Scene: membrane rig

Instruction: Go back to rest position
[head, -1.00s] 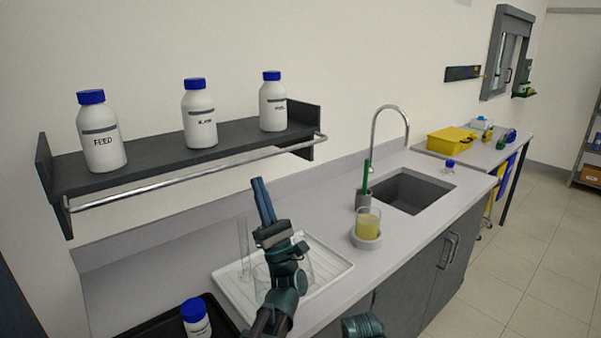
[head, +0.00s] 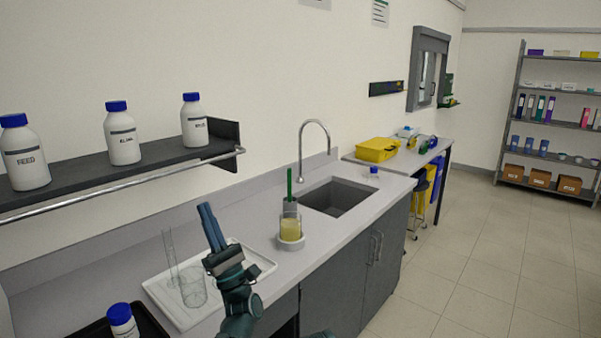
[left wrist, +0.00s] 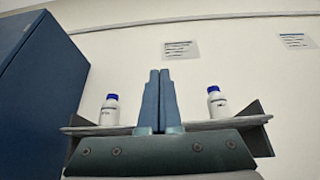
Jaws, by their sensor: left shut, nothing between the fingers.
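My left gripper (head: 211,228) is raised over the white tray (head: 258,262) on the counter, its blue fingers together and empty, pointing up. In the left wrist view the closed fingers (left wrist: 158,100) stand upright in front of the wall shelf. My right gripper does not show; only a small dark piece of one of my arms shows at the bottom edge of the head view.
The tray holds clear glassware (head: 193,287). A beaker of yellow liquid (head: 291,228) stands near the sink (head: 338,197). White bottles with blue caps (head: 122,135) stand on the wall shelf (head: 82,178). The floor (head: 480,270) at right is clear.

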